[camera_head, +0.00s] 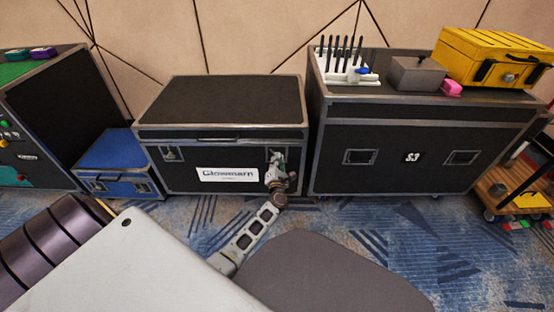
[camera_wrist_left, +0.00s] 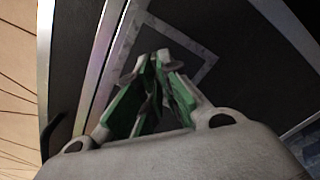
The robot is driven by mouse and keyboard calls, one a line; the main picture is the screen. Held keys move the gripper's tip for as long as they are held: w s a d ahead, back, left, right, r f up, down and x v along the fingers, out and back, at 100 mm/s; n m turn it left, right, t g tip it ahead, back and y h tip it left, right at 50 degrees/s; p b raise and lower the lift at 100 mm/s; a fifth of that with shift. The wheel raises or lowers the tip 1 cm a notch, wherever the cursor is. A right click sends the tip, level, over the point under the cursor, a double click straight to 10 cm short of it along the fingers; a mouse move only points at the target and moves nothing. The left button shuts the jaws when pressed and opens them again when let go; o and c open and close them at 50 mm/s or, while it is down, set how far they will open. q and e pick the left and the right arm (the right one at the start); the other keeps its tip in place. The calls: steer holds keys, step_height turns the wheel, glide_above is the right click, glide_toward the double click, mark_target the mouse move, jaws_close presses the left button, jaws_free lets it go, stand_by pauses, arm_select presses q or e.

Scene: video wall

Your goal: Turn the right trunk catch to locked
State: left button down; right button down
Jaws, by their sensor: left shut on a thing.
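The black trunk (camera_head: 222,120) with metal edges and a white label stands in the middle of the head view, lid closed. Its left catch (camera_head: 172,154) shows on the front face. My left gripper (camera_head: 277,158) is at the right catch, on the front's upper right, and mostly covers it. In the left wrist view the green-lined fingers (camera_wrist_left: 157,65) come together in front of the catch's square metal plate (camera_wrist_left: 205,68). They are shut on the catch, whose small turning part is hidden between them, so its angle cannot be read. My right gripper is not in view.
A blue case (camera_head: 115,150) stands left of the trunk. A larger black case (camera_head: 400,125) stands close on its right, bearing a grey box (camera_head: 417,73) and a yellow case (camera_head: 492,55). A wooden cart (camera_head: 515,190) is far right. Patterned carpet (camera_head: 345,215) lies open in front.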

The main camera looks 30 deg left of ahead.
arm_select(q)
steer(key=shift+d+f+m+p, duration=0.1)
steer(key=shift+m+p, duration=1.35)
steer(key=shift+m, duration=0.9)
steer(key=shift+f+m+p, duration=0.1)
steer(key=shift+m+p, duration=1.35)
steer(key=shift+m, duration=0.9)
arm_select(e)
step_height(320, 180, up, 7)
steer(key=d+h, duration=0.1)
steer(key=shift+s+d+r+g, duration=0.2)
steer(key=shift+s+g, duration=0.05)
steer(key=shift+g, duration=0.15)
arm_select(q)
steer(key=c, duration=1.6)
jaws_free()
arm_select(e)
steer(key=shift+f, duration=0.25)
